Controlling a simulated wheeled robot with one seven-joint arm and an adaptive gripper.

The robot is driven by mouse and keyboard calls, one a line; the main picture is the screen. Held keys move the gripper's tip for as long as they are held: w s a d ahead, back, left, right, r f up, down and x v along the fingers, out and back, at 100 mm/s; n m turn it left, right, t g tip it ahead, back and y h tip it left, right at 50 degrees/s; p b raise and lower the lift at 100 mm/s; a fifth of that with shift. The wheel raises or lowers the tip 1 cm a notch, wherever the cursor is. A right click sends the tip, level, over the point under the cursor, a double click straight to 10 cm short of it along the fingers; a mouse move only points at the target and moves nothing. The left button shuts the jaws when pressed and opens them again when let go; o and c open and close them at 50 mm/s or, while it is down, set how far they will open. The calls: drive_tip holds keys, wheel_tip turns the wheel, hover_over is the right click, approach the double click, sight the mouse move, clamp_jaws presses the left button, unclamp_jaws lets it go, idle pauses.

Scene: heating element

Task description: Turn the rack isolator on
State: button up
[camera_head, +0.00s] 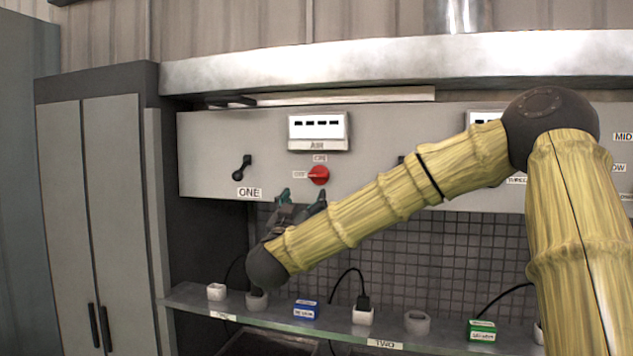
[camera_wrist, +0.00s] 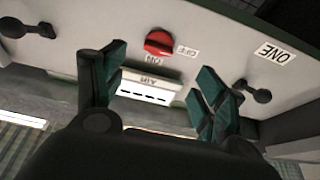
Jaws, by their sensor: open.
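A red rotary knob (camera_head: 318,175), the likely rack isolator, sits on the grey panel below a white meter box. A label reading ON is above it and one reading OFF is to its left; its exact setting is too small to tell. My gripper (camera_head: 303,198) is in front of the panel, just below the knob, with its teal fingers spread. In the wrist view, which is turned over, the red knob (camera_wrist: 160,42) shows beyond and between the open fingers of my gripper (camera_wrist: 162,72). Nothing is between the fingers, and they look apart from the knob.
A black lever handle (camera_head: 242,167) with a ONE label is left of the knob. The white meter box (camera_head: 318,131) is above. A shelf (camera_head: 190,297) below carries sockets, plugs and small blue (camera_head: 306,310) and green boxes (camera_head: 481,331). A grey cabinet (camera_head: 110,200) stands left.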

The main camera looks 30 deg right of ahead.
sight(318, 177)
drive_tip(key=p+x, duration=0.6)
drive_tip(key=x, duration=0.5)
drive_tip(key=shift+s+d+r, duration=0.1)
drive_tip(key=shift+r, duration=0.1)
drive_tip(key=c, duration=1)
